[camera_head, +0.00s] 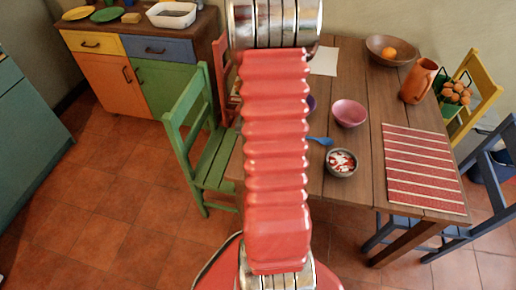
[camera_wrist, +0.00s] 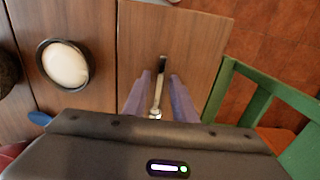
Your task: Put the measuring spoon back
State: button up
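A slim metal measuring spoon with a dark end (camera_wrist: 162,66) lies on the wooden table in the wrist view. My gripper (camera_wrist: 161,78) points down at it with two purple fingers, one on each side of the spoon. Gaps show between the spoon and both fingers, so my gripper is open around it. The lower end of the spoon is partly hidden near the gripper body. In the head view my red arm hides the spoon and most of the gripper.
A dark bowl with white contents (camera_wrist: 65,65) stands left of the spoon. A green chair (camera_wrist: 240,90) is at the right. In the head view the table holds a grey bowl (camera_head: 342,173), blue spoon (camera_head: 322,141), pink bowl (camera_head: 349,113), striped mat (camera_head: 424,170) and orange jug (camera_head: 418,82).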

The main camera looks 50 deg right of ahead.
notch_tip(320, 180, up, 12)
jog(key=shift+r, duration=0.15)
dwell(0.7)
jog(key=shift+s, duration=0.1)
dwell(0.5)
jog(key=shift+s, duration=0.15)
